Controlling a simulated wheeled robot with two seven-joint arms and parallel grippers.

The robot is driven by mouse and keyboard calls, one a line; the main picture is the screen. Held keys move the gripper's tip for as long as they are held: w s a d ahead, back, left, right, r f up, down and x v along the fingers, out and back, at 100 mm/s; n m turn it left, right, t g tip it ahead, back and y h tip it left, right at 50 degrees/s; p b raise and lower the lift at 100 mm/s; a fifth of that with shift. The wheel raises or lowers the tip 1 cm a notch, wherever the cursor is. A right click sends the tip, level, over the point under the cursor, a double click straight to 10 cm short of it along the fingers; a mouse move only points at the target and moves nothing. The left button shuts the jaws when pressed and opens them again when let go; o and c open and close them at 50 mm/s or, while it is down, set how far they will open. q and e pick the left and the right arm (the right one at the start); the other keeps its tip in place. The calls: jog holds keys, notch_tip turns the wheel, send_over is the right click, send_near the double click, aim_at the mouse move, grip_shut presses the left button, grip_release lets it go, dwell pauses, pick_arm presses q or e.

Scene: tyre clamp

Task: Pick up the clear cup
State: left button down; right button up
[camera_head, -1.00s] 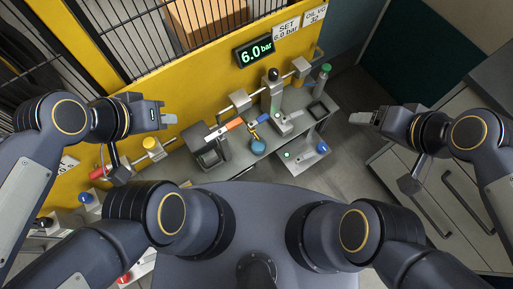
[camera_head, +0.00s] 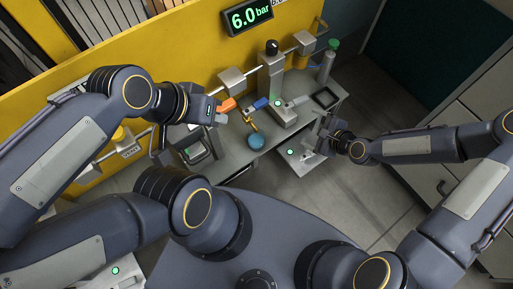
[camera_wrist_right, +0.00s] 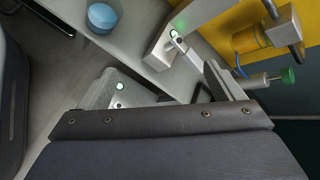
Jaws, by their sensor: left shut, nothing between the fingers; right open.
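I cannot make out a clear cup for certain in either view. My left gripper (camera_head: 218,112) is shut and empty, close beside the orange handle (camera_head: 228,104) over the grey bench; I cannot tell whether it touches it. My right gripper (camera_head: 318,134) is open at the bench's right front, by the low plate with a green light (camera_head: 302,161). In the right wrist view, its fingers (camera_wrist_right: 160,85) are spread apart, with the bench edge beyond them.
A blue round knob (camera_head: 256,140) is on the bench front, near a brass fitting (camera_head: 249,121). A grey post (camera_head: 271,72) and a green-capped cylinder (camera_head: 327,64) stand at the back. An amber bowl (camera_head: 304,57) hangs on the pipe. Open floor (camera_head: 345,195) lies in front.

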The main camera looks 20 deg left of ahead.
aim_at(252, 133)
jog(key=s+a+f+m+t+y+b, duration=0.1)
jog(key=s+a+f+m+y+b, duration=0.2)
jog(key=a+f, duration=0.35)
jog(key=s+a+f+m+t+b, duration=0.1)
jog(key=s+a+f+m+b, duration=0.2)
jog(key=a+f+m, duration=0.3)
jog(key=b+x, duration=0.1)
jog(key=x, duration=0.2)
jog(key=f+b+x, duration=0.1)
jog(key=x, duration=0.3)
jog(key=shift+s+d+f, duration=0.15)
jog(key=shift+d+f, duration=0.05)
jog(key=shift+d, duration=0.05)
jog(key=shift+a, duration=0.3)
jog(key=c, duration=1.2)
jog(key=shift+o, duration=0.2)
jog(key=shift+r, duration=0.15)
